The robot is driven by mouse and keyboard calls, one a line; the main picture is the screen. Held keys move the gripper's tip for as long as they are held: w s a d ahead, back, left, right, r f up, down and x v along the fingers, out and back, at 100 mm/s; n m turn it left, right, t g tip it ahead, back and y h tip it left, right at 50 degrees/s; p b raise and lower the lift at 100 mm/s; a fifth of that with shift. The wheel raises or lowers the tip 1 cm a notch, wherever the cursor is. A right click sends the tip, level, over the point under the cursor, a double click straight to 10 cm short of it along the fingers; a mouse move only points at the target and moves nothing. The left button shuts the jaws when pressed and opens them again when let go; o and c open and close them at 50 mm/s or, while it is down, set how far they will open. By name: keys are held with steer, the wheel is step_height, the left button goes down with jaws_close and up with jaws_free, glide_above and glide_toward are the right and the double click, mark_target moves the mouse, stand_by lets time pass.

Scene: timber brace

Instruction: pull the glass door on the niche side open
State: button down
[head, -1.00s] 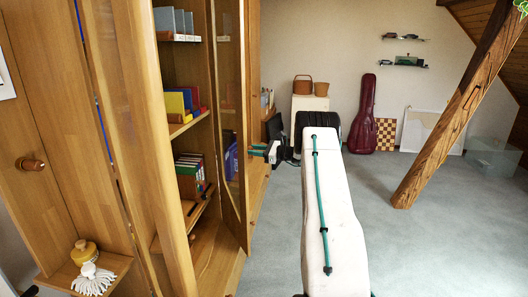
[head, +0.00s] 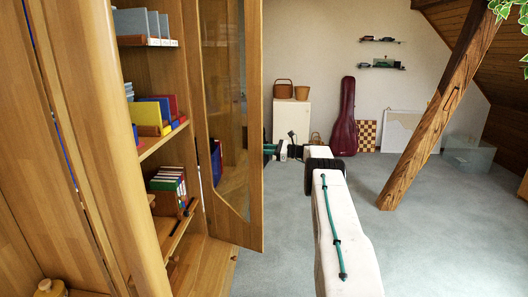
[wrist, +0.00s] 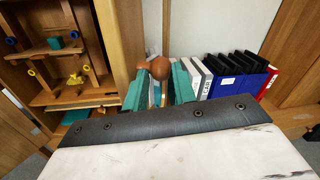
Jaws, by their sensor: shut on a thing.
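The glass door (head: 254,130), wood-framed, stands ajar in the head view, swung out from the cabinet with its free edge toward the room. My gripper (head: 270,151) is at the outer side of that free edge, partly hidden behind the door frame. In the wrist view my gripper (wrist: 160,88) has its teal fingers on either side of a round brown wooden knob (wrist: 159,68) and is shut on it. The knob is hidden in the head view.
Open shelves (head: 165,145) with books stand left of the door. The wrist view shows binders (wrist: 235,75) to the right and a toy shelf (wrist: 65,55) to the left. Grey carpet (head: 280,240) is clear at right, up to a slanted timber brace (head: 440,110).

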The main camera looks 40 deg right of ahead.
steer(key=shift+w+a+r, duration=0.1)
steer(key=shift+w+r, duration=0.1)
steer(key=shift+w, duration=0.35)
steer(key=shift+w+r, duration=0.15)
steer(key=shift+w, duration=0.4)
steer(key=shift+r, duration=0.1)
steer(key=c, duration=1.1)
jaws_free()
steer(key=shift+w, duration=0.1)
steer(key=shift+a, duration=0.15)
steer(key=shift+a+r, duration=0.1)
steer(key=shift+f, duration=0.2)
steer(key=v, duration=1)
steer(key=shift+w+d+f, duration=0.1)
steer(key=shift+w+d, duration=0.05)
steer(key=shift+d, duration=0.2)
